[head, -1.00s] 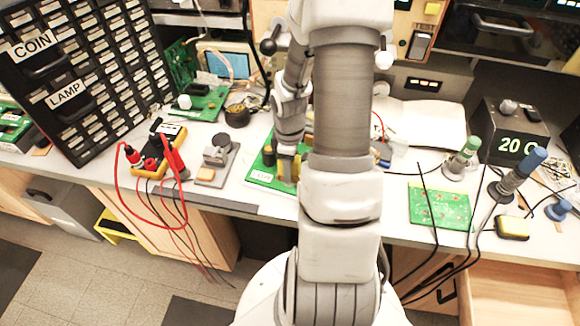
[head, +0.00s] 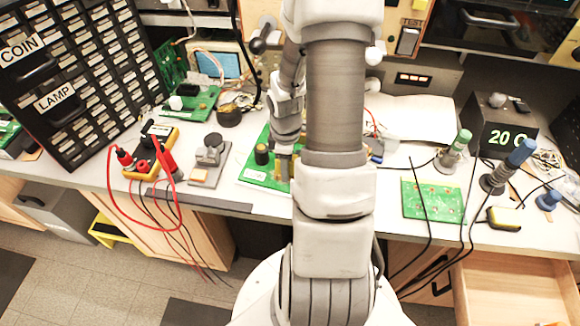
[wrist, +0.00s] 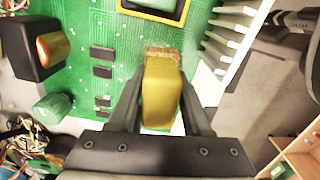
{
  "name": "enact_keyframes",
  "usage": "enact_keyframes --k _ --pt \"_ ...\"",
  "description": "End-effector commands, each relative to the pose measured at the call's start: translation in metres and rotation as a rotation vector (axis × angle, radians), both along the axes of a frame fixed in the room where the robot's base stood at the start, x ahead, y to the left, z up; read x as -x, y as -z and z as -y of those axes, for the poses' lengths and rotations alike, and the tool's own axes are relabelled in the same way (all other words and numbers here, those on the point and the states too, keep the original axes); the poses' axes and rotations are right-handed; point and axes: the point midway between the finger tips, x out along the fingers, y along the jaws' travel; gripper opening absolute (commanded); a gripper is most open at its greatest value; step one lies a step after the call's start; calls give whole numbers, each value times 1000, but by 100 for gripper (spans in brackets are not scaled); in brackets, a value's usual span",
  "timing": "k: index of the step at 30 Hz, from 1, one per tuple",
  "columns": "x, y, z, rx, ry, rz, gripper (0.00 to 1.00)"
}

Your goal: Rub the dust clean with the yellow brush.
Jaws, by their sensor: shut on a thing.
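My gripper (wrist: 160,100) is shut on the yellow brush (wrist: 160,95), with one finger on each side of its handle. In the wrist view the brush's brown bristles (wrist: 162,57) point up the picture and lie over the green circuit board (wrist: 85,35). I cannot tell whether they press on it. A pale, hazy patch shows on the board around the bristles; I cannot tell clearly whether it is dust. In the head view the green board (head: 256,176) lies on the bench, partly hidden by my arm. My gripper (head: 284,166) is over it, mostly hidden.
A white finned part (wrist: 228,35), dark chips (wrist: 102,54) and a dark block (wrist: 32,47) stand around the brush. A drawer (head: 520,285) is open at right.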

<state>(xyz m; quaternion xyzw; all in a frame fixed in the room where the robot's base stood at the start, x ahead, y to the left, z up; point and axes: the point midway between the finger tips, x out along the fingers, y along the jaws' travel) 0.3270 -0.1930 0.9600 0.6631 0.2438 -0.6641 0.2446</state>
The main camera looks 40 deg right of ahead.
Motion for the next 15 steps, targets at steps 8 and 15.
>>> enact_keyframes --k 8,15 --pt "-6 -4 -5 -3 -4 3 0" --pt "-6 -33 -4 -2 -2 4 0"
